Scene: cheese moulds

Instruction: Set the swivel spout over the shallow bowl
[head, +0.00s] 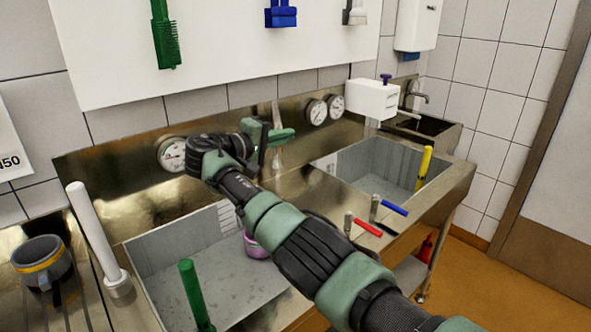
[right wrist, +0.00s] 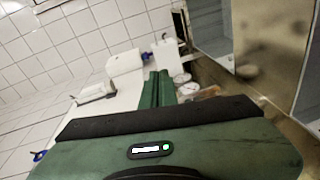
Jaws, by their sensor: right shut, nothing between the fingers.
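My right gripper (head: 284,136) reaches in front of the steel back panel between the two basins. Its green fingers are shut with nothing between them; they also show in the right wrist view (right wrist: 157,88). A slim metal upright (head: 276,112), which looks like part of the swivel spout, stands right at the fingers; the gripper hides much of it. I cannot tell whether they touch or where the spout's outlet points. A pink-purple bowl (head: 256,246), likely the shallow bowl, sits in the left basin, partly hidden by my right arm. My left gripper is not in view.
Red (head: 368,228) and blue (head: 394,207) levers stick out at the front. Dials (head: 317,112) line the back panel. A grey mug (head: 42,262) stands left.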

